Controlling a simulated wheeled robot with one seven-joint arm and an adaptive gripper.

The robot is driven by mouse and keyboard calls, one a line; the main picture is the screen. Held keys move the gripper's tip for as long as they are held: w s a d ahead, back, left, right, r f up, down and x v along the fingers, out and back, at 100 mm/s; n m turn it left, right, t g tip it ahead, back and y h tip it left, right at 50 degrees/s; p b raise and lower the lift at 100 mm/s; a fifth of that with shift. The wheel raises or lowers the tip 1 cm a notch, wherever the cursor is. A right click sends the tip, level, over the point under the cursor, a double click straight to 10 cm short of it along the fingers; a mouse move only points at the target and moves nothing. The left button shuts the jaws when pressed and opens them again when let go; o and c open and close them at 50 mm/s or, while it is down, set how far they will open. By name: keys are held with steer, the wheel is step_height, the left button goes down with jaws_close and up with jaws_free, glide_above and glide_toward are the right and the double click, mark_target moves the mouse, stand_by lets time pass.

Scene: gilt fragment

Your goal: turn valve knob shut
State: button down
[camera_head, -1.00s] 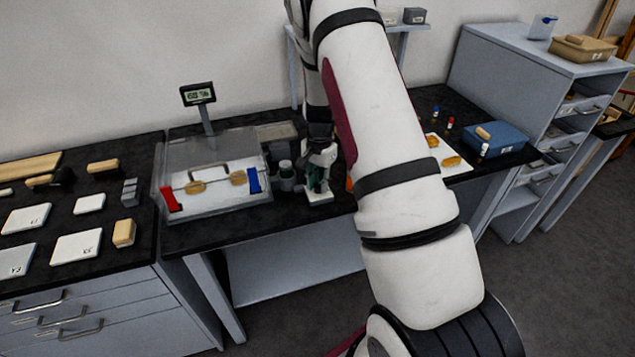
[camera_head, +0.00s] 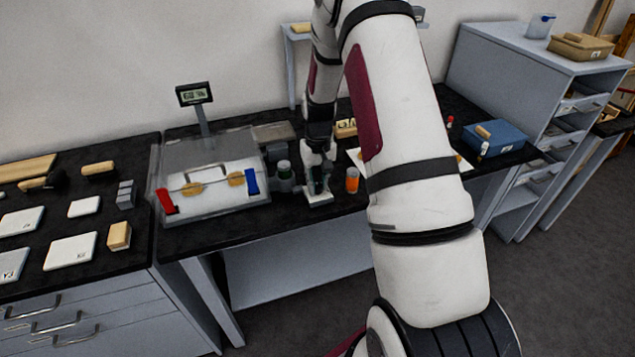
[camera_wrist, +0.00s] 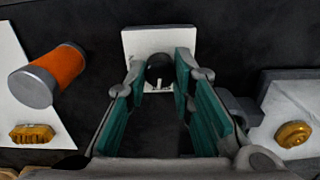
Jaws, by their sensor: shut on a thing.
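The valve's dark round knob (camera_wrist: 160,70) sits on a pale plate (camera_wrist: 133,40) in the wrist view, with a small white mark at its near edge. The teal fingers of my gripper (camera_wrist: 160,80) are on either side of the knob and shut on it. In the head view my gripper (camera_head: 317,182) is low over the bench at the valve's pale base (camera_head: 320,200). The knob itself is hidden there by the fingers.
An orange jar (camera_head: 352,180) stands close right of my gripper. A clear box (camera_head: 215,203) with gold pieces, a red handle (camera_head: 166,200) and a blue handle (camera_head: 252,182) is to the left. A blue case (camera_head: 497,138) lies at the bench's right.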

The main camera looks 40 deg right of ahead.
mark_target(317, 185)
steer(key=shift+n, duration=1.2)
steer(key=c, duration=1.4)
jaws_free()
steer(key=shift+o, duration=0.2)
steer(key=shift+r, duration=0.1)
step_height(317, 185, up, 12)
